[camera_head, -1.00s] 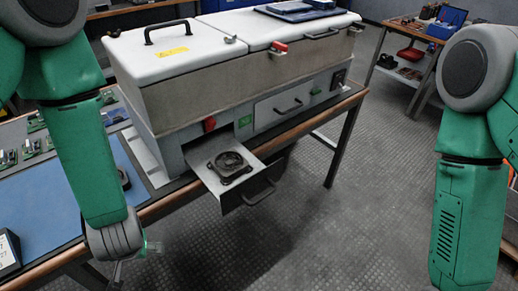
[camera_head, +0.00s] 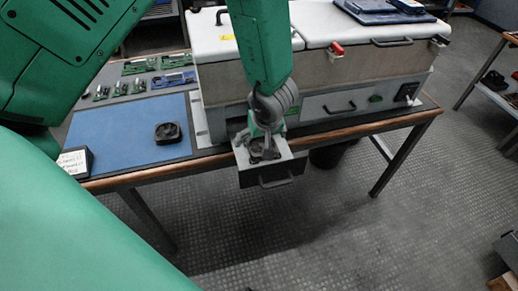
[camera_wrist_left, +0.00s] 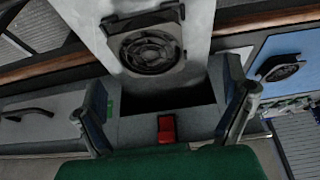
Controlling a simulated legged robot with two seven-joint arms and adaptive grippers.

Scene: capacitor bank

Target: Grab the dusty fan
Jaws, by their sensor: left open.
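A dusty-looking grey fan (camera_wrist_left: 150,45) lies in the pulled-out drawer (camera_wrist_left: 190,20) of the white and grey machine. In the head view the fan (camera_head: 262,156) is partly hidden behind my left gripper (camera_head: 264,144), which points down over the drawer. In the left wrist view the two fingers of my left gripper (camera_wrist_left: 166,110) are spread wide, empty, with the fan ahead between their lines. I cannot tell the exact height of the fingers above the fan. A second, darker fan (camera_head: 168,132) lies on the blue mat. My right gripper is out of view.
The machine (camera_head: 350,75) stands on the wood-edged table, and the drawer front juts past the table's edge. Green circuit boards (camera_head: 140,65) lie behind the blue mat (camera_head: 112,135). A small sign (camera_head: 76,160) stands at the table's left corner. The floor in front is clear.

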